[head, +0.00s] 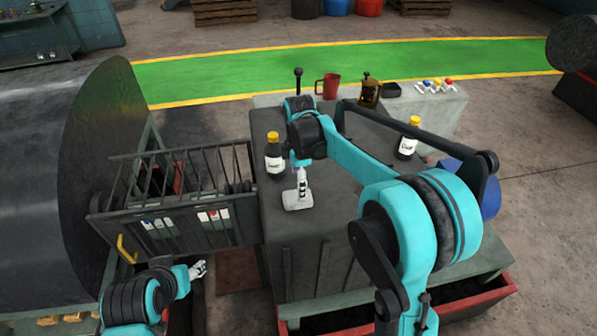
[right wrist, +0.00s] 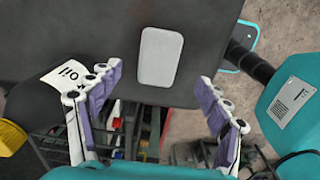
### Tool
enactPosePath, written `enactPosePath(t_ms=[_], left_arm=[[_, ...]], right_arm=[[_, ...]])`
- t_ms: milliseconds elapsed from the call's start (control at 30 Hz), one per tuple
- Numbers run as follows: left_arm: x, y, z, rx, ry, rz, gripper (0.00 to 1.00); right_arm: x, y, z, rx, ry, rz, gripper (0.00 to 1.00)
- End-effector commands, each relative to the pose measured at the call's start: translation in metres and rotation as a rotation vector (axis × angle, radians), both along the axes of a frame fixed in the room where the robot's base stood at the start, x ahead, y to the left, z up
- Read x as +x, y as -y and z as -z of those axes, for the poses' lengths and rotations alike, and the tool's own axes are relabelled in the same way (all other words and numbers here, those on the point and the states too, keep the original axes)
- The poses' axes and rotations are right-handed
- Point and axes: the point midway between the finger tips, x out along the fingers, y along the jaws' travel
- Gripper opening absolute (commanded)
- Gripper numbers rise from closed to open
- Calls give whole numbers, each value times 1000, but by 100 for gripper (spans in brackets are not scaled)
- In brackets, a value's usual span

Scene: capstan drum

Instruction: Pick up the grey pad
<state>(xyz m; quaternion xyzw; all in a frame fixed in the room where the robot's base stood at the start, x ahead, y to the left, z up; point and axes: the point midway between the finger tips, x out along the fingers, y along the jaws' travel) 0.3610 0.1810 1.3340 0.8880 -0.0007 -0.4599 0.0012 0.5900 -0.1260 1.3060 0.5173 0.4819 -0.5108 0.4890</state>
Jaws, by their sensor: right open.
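The grey pad (head: 291,203) is a light, rounded rectangle lying flat on the dark top of the cabinet, near its front edge. In the right wrist view the pad (right wrist: 161,57) is fully visible, just beyond the space between the fingers. My right gripper (head: 302,183) points down over the pad, partly covering it in the head view. Its fingers (right wrist: 160,86) are spread wide with nothing between them. My left gripper (head: 199,269) is low at the left, apart from the pad; its opening is too small to judge.
A dark bottle with a yellow cap (head: 274,158) stands close left of my right gripper; another bottle (head: 408,140) stands at the right. A red mug (head: 327,86) and a brass lantern-like item (head: 369,92) stand behind. A barred rack (head: 180,195) adjoins the cabinet's left side.

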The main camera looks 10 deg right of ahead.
Motion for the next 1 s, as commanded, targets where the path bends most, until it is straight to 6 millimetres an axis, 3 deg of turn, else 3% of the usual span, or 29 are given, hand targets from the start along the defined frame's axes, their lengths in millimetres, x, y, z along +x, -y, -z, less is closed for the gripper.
enactPosePath(t_ms=[33, 167, 700, 967, 1000], left_arm=[[0, 0, -8, 0, 0, 0, 52], [-1, 0, -10, 0, -1, 0, 52], [0, 0, -22, 0, 0, 0, 52], [0, 0, -22, 0, 0, 0, 52], [0, 0, -22, 0, 0, 0, 52]], right_arm=[[4, -1, -5, -1, -10, -24, 78], [7, -3, 4, -2, -22, -56, 78], [6, -8, 73, -2, -20, -54, 78], [6, -8, 77, -2, -20, -54, 78], [6, -8, 77, -2, -20, -54, 70]])
